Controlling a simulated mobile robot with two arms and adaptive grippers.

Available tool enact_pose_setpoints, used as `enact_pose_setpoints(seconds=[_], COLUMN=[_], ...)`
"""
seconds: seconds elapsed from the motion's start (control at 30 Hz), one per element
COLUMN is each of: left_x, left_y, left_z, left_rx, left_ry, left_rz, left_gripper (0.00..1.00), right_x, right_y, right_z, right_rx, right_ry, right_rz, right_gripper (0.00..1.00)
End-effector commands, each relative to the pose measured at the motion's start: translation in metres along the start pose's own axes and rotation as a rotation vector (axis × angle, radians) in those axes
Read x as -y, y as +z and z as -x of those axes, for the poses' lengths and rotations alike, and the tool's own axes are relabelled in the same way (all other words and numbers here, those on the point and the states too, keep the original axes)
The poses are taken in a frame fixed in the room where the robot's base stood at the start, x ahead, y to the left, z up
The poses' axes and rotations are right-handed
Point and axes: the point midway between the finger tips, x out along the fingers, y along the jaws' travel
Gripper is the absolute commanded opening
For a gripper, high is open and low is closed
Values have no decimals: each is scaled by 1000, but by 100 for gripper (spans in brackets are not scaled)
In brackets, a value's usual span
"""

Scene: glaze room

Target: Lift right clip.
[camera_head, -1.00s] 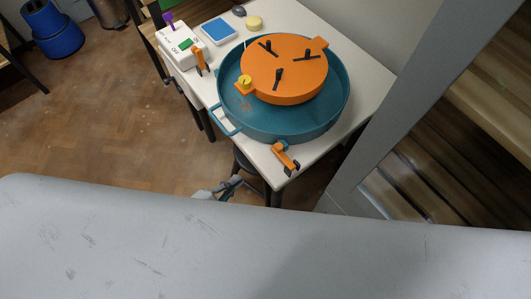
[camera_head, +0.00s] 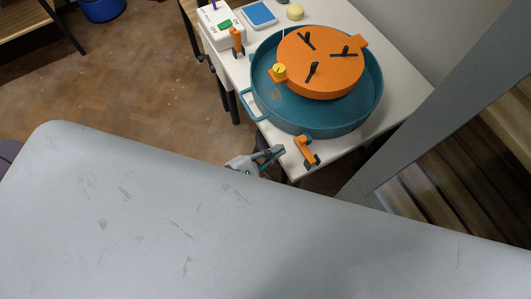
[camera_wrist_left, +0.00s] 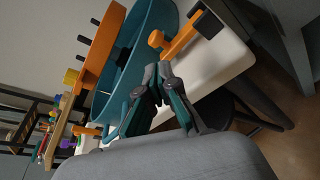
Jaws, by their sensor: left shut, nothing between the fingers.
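The right clip (camera_head: 306,151) is orange with a dark foot and sits at the white table's near edge, below the teal tub (camera_head: 325,122). In the left wrist view the orange clip (camera_wrist_left: 182,38) is just beyond my fingers, at the table edge. My left gripper (camera_head: 276,154) is shut and empty, just left of the clip and apart from it. Its fingers (camera_wrist_left: 158,76) show close together in the left wrist view. A second orange clip (camera_head: 237,41) is on the table's left edge. My right gripper is not in view.
An orange round piece (camera_head: 320,65) with black handles and a yellow knob rests in the tub. A white switch box (camera_head: 222,25), a blue pad (camera_head: 260,14) and a yellow sponge (camera_head: 295,12) stand at the back. A grey post (camera_head: 435,105) rises right of the table.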

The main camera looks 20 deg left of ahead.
Motion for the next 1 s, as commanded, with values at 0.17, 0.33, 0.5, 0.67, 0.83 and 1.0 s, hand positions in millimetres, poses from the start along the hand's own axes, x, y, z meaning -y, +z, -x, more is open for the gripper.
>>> enact_pose_setpoints(seconds=[0.17, 0.33, 0.5, 0.67, 0.83, 1.0], left_x=[-1, 0, 0, 0, 0, -1], left_y=[1, 0, 0, 0, 0, 3], left_z=[-30, -44, -47, -46, -46, -45], left_rx=[0, 0, 0, 0, 0, 0], left_ry=[2, 0, -1, -1, 1, 12], left_rz=[0, 0, -1, -1, -8, -43], left_gripper=[0, 0, 0, 0, 0, 0], right_x=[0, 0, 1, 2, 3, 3], right_y=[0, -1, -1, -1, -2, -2], right_z=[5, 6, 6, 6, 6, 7], right_rx=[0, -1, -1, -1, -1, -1], right_ry=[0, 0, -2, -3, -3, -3], right_rz=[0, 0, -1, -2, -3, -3], right_gripper=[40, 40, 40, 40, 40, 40])
